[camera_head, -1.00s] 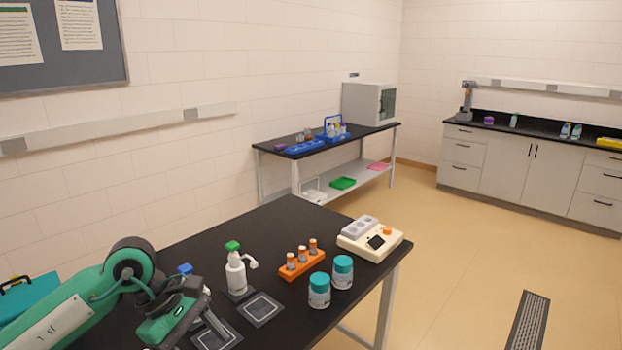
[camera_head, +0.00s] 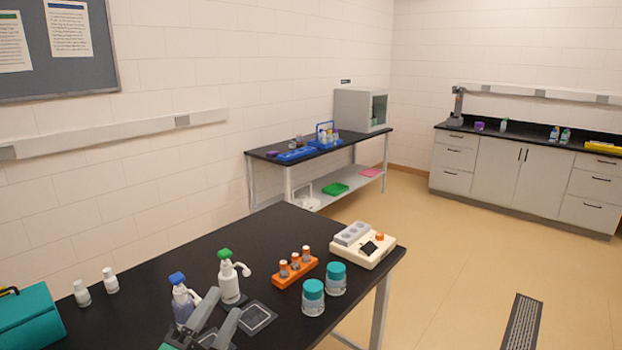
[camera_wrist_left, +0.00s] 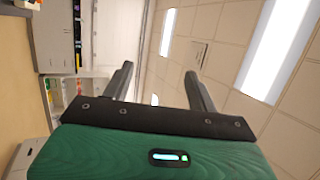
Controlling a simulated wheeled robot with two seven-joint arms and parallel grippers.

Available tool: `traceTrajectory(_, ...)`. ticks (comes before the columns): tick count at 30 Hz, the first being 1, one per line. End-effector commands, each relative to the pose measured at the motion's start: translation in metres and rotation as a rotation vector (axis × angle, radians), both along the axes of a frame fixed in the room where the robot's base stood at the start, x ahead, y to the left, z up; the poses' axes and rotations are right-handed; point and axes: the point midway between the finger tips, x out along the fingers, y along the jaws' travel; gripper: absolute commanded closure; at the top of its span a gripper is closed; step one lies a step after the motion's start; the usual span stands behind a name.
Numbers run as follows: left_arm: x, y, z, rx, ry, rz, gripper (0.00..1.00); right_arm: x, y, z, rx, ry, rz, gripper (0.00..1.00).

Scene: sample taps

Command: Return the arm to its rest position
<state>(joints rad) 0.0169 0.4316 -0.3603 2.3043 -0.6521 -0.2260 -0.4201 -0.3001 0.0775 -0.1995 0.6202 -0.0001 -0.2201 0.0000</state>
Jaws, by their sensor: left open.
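My left gripper (camera_head: 216,325) is at the bottom of the head view, in front of the taps, with its two grey fingers apart and nothing between them. In the left wrist view its fingers (camera_wrist_left: 158,88) are also spread and empty, with ceiling and wall behind. A white tap bottle with a green top (camera_head: 229,278) stands upright on the black table (camera_head: 200,247). A tap bottle with a blue top (camera_head: 181,298) stands to its left, partly hidden by a finger. My right gripper is not in view.
A dark square pad (camera_head: 258,318) lies before the green-topped tap. An orange vial rack (camera_head: 296,272), two teal-lidded jars (camera_head: 313,298) and a cream device (camera_head: 363,246) stand to the right. Two small white bottles (camera_head: 96,286) and a teal case (camera_head: 28,318) are at left.

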Motion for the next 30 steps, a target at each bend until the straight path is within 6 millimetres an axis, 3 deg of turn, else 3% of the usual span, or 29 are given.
traceTrajectory(4, -0.002, 0.039, -0.065, -0.263, 0.351, 0.145, 0.41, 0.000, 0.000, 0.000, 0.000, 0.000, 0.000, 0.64)
traceTrajectory(8, -0.022, 0.065, -0.132, -0.473, 0.659, 0.278, 0.41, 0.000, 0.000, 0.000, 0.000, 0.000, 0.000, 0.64)
traceTrajectory(12, -0.067, 0.082, -0.203, -0.673, 0.986, 0.430, 0.41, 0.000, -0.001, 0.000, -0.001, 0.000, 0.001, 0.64)
traceTrajectory(15, -0.106, 0.087, -0.242, -0.781, 1.185, 0.531, 0.41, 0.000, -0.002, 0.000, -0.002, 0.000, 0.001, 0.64)
traceTrajectory(21, -0.175, 0.086, -0.289, -0.919, 1.481, 0.689, 0.41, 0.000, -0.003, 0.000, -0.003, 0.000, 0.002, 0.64)
traceTrajectory(27, -0.239, 0.079, -0.313, -1.006, 1.720, 0.826, 0.41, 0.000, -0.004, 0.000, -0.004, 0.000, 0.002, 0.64)
traceTrajectory(28, -0.248, 0.078, -0.316, -1.017, 1.751, 0.846, 0.41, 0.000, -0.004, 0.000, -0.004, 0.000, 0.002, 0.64)
traceTrajectory(30, -0.236, 0.078, -0.337, -1.007, 1.744, 0.844, 0.41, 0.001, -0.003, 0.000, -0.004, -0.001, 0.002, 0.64)
